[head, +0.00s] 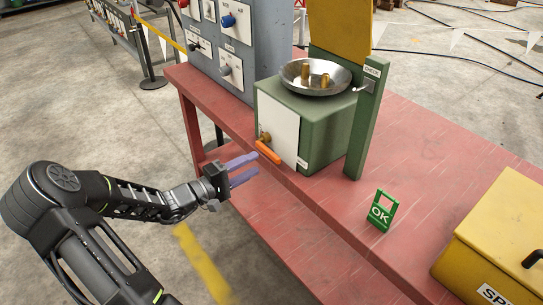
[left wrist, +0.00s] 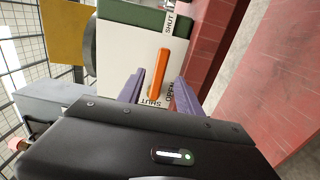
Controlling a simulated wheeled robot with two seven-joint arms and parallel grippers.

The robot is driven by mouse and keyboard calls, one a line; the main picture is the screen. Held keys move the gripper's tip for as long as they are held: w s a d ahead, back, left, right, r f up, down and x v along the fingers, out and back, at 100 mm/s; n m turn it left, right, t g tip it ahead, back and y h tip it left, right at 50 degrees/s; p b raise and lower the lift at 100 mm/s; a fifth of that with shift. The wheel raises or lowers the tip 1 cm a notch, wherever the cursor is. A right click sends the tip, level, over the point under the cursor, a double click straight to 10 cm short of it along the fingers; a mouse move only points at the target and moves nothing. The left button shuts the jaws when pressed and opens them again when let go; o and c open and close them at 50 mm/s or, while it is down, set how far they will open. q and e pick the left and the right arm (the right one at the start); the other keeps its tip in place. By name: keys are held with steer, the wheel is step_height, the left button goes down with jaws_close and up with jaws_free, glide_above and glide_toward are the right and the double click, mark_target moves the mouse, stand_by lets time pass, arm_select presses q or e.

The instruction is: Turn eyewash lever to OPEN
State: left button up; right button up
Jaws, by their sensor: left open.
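The orange eyewash lever (head: 268,152) sits on a brass pivot (head: 264,137) on the white front plate of a green box (head: 325,140). In the head view it slants down to the right. In the left wrist view the lever (left wrist: 159,72) lies between the fingers in the picture, with SHUT and OPEN labels around it; its lower end is near a SHUT label and the OPEN label (left wrist: 170,92). My left gripper (head: 256,166) is open and empty, its purple fingertips close in front of the plate. I cannot tell whether they touch the lever. My right gripper is not seen.
A steel bowl (head: 316,76) with brass nozzles tops the box. A green post (head: 367,120) stands beside it. A grey panel (head: 228,40) with knobs is behind left. A green OK tag (head: 381,211) and yellow case (head: 495,245) stand right on the red bench (head: 440,150).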

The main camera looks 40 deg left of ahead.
mark_target(269, 157)
arm_select(q)
steer(key=shift+w, duration=0.1)
steer(key=x, duration=0.7)
steer(key=shift+w+d+p, duration=0.2)
steer(key=shift+w+p, duration=0.1)
steer(key=shift+f, duration=0.1)
jaws_close()
stand_by(1.1)
